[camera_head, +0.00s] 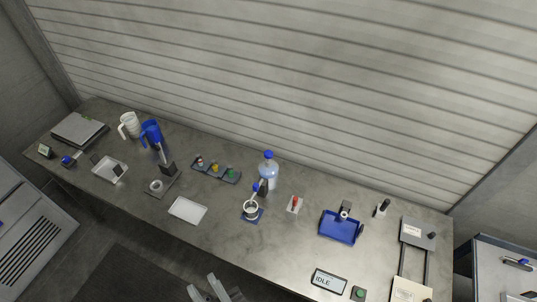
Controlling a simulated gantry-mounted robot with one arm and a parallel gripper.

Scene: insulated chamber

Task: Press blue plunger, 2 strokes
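A clear bottle (269,174) with a round blue top stands near the middle of the bench. Just in front of it is a small blue knob (256,187), which may be the blue plunger; the parts around it are too small to tell apart. A white cup (250,208) sits just below the knob in the picture, on a blue pad (258,216). My gripper (207,289) shows at the bottom edge, in front of the bench. Its two pale fingers are apart with nothing seen between them. It is well away from the blue knob.
A white tray (188,210) lies left of the cup. A dark rack (213,171) with small bottles stands behind it. A red-topped item (294,204) and a blue tray (340,228) are to the right. A display reading IDLE (328,281) is at the front.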

